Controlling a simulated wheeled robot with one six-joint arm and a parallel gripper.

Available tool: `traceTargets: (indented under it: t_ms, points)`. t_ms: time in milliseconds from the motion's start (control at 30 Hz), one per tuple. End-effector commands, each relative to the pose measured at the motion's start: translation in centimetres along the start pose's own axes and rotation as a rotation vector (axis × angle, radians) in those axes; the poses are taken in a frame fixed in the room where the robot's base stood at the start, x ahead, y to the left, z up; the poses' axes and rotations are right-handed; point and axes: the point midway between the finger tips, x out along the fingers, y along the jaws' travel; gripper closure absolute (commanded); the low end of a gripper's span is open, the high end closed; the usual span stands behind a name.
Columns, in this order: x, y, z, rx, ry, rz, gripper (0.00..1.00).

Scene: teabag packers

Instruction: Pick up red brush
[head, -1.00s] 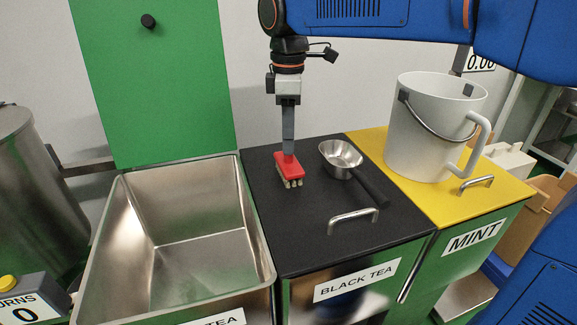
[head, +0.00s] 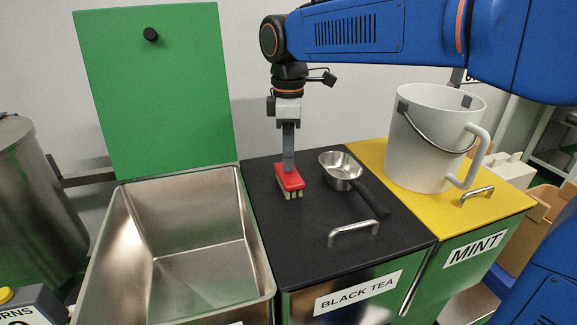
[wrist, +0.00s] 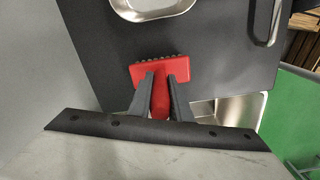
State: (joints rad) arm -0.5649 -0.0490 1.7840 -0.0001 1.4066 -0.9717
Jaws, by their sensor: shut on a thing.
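The red brush (head: 289,181) is on or just above the black lid marked BLACK TEA, with its pale bristles facing down. I cannot tell whether the bristles touch the lid. My gripper (head: 288,163) points down over the brush and is shut on it. In the wrist view, the two dark fingers of my gripper (wrist: 160,88) close on both sides of the handle of the red brush (wrist: 159,72). The brush head sticks out past the fingertips.
A metal scoop (head: 341,168) with a black handle lies right of the brush on the black lid (head: 300,232). A white bucket (head: 430,145) stands on the yellow MINT lid (head: 505,200). An open, empty metal bin (head: 200,265) is at left, its green lid (head: 155,90) raised.

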Motion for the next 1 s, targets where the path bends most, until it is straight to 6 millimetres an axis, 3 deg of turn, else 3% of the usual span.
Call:
traceTargets:
  t_ms: [600, 1000]
  points:
    - [-9.0, 0.0, 0.0, 0.0, 0.001, 0.001, 1.0]
    - [-9.9, 0.0, 0.0, 0.0, 0.0, 0.0, 1.0]
